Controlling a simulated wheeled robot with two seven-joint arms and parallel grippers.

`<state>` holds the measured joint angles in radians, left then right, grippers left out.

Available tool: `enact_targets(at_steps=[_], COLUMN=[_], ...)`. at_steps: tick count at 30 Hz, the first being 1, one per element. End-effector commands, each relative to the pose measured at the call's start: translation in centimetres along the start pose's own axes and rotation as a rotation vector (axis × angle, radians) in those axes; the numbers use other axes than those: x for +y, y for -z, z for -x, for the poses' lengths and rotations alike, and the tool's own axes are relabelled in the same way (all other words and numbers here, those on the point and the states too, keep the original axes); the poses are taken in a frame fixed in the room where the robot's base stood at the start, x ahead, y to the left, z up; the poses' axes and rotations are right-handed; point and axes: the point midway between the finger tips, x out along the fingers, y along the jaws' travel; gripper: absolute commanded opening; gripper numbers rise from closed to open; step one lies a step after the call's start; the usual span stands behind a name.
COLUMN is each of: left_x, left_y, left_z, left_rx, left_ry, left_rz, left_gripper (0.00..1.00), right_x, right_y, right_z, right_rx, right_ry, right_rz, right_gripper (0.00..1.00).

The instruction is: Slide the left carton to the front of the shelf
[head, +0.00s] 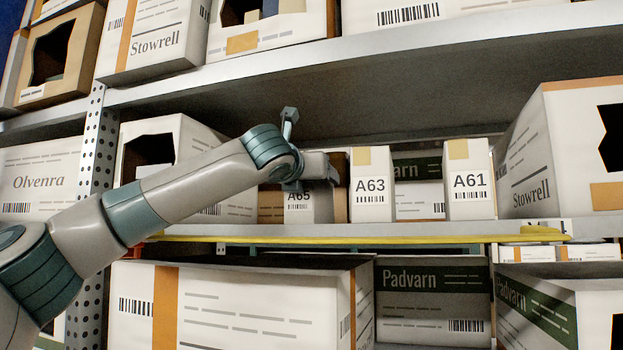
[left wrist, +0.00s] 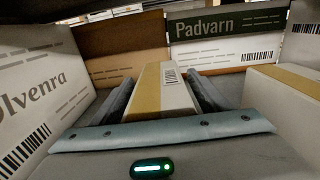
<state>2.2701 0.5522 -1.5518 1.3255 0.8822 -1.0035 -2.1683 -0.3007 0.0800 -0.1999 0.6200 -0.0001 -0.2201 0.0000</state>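The left carton, marked A65 (head: 309,207), stands on the middle shelf (head: 340,231), partly hidden behind my left arm in the head view. My left gripper (head: 322,172) is at this carton's upper part. In the left wrist view the left carton (left wrist: 163,92), white with a tan tape strip, lies between the two fingers of my left gripper (left wrist: 163,90). Narrow gaps seem to show beside it, so the fingers look open around it. The carton marked A63 (head: 371,185) stands right beside it, and the A61 carton (head: 468,180) farther right. My right gripper is not in view.
An open Olvenra box (left wrist: 40,88) stands close on the left, and a Stowrell box (head: 527,165) at the right. A brown box (left wrist: 120,48) and a green-banded Padvarn box (left wrist: 225,38) stand behind. A yellow strip (head: 380,239) runs along the shelf's front edge. The upper shelf (head: 330,62) hangs above.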

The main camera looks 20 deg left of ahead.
Motion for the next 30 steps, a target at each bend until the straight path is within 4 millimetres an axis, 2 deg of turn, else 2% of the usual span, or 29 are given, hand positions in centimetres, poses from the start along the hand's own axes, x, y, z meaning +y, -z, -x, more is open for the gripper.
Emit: enact_targets(at_steps=[1,6,19,30], left_x=[0.0,0.0,-0.2,-0.1], left_y=[0.0,0.0,0.2,0.2], left_z=[0.0,0.0,0.4,4.1], left_rx=[0.0,0.001,0.004,0.004], left_ry=[0.0,0.0,0.001,0.002], left_rz=[0.0,0.0,0.0,0.001], left_gripper=[0.56,0.15,0.15,0.15], right_x=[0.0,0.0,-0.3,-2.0], right_y=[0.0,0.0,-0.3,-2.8], right_z=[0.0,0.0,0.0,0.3], right_rx=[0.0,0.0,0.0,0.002], right_ry=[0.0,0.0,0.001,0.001], right_rz=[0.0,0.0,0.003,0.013], right_gripper=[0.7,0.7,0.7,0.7])
